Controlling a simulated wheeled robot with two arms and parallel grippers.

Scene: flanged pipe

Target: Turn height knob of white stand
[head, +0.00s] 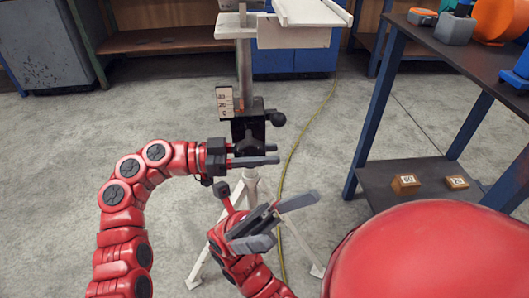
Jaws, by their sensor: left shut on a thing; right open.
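The white stand (245,68) rises in the middle of the head view, with a tripod base and a white tray-like top (292,37). A black clamp block (254,119) sits on its post, with a small scale plate at its left. A round black knob (279,119) sticks out at the block's right side. My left gripper (275,154) points right just below the block, its fingers shut on a dark part that I take to be the height knob, mostly hidden by the fingers. My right gripper (295,218) is lower, open and empty, in front of the tripod legs.
A dark table with blue legs (364,133) stands at the right, with tools on top and small wooden blocks (405,184) on its lower shelf. A yellow cable (308,134) runs along the floor behind the stand. The floor at the left is clear.

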